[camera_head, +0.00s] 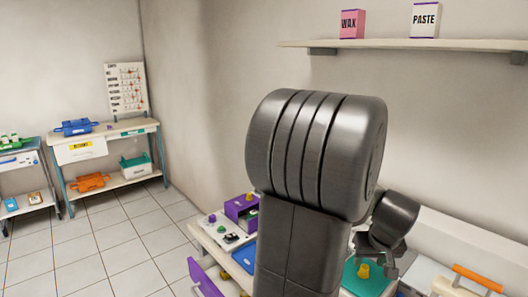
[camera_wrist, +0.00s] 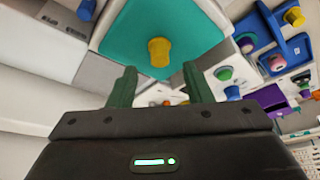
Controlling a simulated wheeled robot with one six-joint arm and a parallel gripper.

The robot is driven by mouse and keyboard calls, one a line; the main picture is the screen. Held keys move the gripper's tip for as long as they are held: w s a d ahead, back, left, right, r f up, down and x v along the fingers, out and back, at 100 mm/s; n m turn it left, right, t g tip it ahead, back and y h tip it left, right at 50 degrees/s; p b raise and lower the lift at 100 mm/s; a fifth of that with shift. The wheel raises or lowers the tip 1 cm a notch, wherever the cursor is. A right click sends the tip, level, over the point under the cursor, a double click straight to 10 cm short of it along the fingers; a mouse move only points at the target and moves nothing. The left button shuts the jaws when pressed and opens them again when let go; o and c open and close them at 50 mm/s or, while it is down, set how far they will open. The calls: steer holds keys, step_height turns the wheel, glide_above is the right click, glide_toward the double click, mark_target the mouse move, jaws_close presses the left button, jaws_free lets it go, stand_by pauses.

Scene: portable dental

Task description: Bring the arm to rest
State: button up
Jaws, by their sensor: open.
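My arm stands large in the middle of the head view, its dark grey links hiding much of the worktop behind. My gripper (camera_wrist: 158,88) shows at the bottom of the wrist view, with its two green fingers apart and nothing between them. Beyond the fingertips is a teal surface (camera_wrist: 200,40) with a yellow knob (camera_wrist: 159,51) on it. The knob is apart from the fingers. In the head view the teal surface (camera_head: 376,285) and yellow knob (camera_head: 363,270) are low on the right, below my wrist.
A purple box (camera_head: 241,210) and small coloured knobs stand on the worktop left of my arm. An orange-handled item (camera_head: 477,277) is at right. A wall shelf (camera_head: 420,44) holds a WAX box (camera_head: 351,24) and a PASTE box (camera_head: 425,20). Open tiled floor (camera_head: 120,240) lies left.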

mark_target(365, 267)
steer(key=x, duration=0.3)
steer(key=shift+w+f, duration=0.15)
steer(key=shift+f, duration=0.2)
